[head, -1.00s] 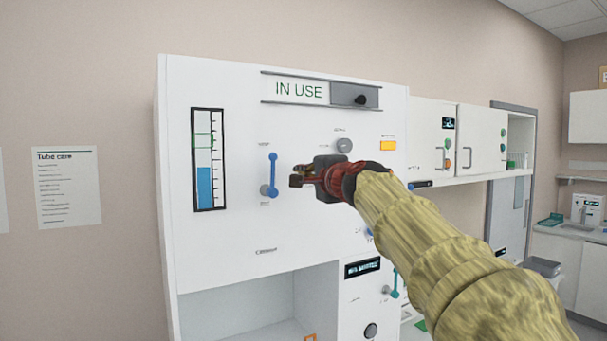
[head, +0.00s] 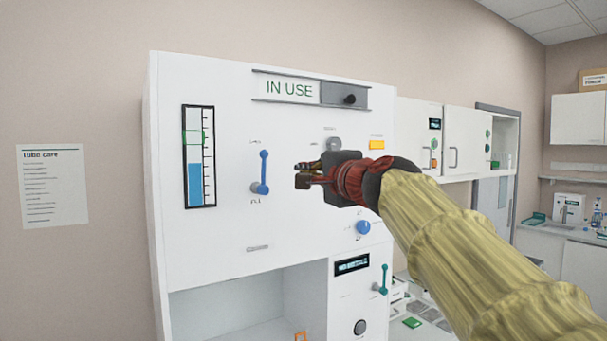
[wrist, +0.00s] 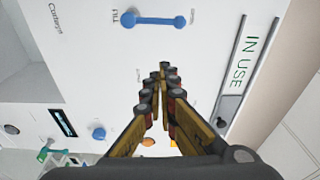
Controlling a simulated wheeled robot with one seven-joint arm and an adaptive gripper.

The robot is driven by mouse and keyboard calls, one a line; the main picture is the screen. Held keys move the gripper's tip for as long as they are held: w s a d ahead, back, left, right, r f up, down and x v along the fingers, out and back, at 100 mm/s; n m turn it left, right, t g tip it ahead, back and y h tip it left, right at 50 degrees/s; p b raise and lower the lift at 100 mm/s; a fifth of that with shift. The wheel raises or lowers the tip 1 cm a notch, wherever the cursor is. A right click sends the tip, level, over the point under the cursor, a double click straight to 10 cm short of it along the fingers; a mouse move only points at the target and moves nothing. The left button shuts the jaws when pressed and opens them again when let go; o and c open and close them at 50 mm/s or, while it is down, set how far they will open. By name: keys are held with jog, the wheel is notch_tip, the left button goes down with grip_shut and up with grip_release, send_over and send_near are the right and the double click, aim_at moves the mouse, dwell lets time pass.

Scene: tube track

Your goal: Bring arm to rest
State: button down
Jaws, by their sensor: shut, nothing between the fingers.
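My gripper (head: 304,176) is shut and empty in front of the white cabinet (head: 230,265), to the right of the blue lever (head: 263,172). A gap shows between the fingertips and the lever. My sleeved arm comes in from the lower right. In the wrist view the fingers of my gripper (wrist: 163,72) meet at their tips, with the blue lever (wrist: 155,22) beyond them. Part of the panel behind the gripper is hidden.
The panel has a level gauge (head: 199,157), an IN USE slider sign (head: 311,91), a grey knob (head: 333,144), an orange light (head: 377,145) and a blue knob (head: 363,227). Below right is a teal lever (head: 381,279). Wall cabinets (head: 465,140) stand at the right.

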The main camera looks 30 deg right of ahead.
jog(key=s+a+f+n+g+y, duration=0.1)
jog(key=s+a+f+n+g, duration=0.15)
jog(key=f, duration=0.55)
jog(key=s+a+f+n+g, duration=0.1)
jog(key=f+n+g, duration=0.15)
jog(key=f, duration=0.65)
jog(key=s+a+f+n+g+y, duration=0.15)
jog(key=f+n, duration=0.25)
jog(key=f, duration=0.4)
jog(key=s+a+f+n+g, duration=0.3)
jog(key=s+a+f+n, duration=0.1)
jog(key=s+f, duration=0.7)
jog(key=s+a+f+n+g, duration=0.3)
jog(key=s+a+f+n, duration=0.2)
jog(key=s+f, duration=0.7)
jog(key=shift+s+a+f+n+h, duration=0.2)
jog(key=shift+a+f+n+h, duration=0.25)
jog(key=shift+a, duration=0.7)
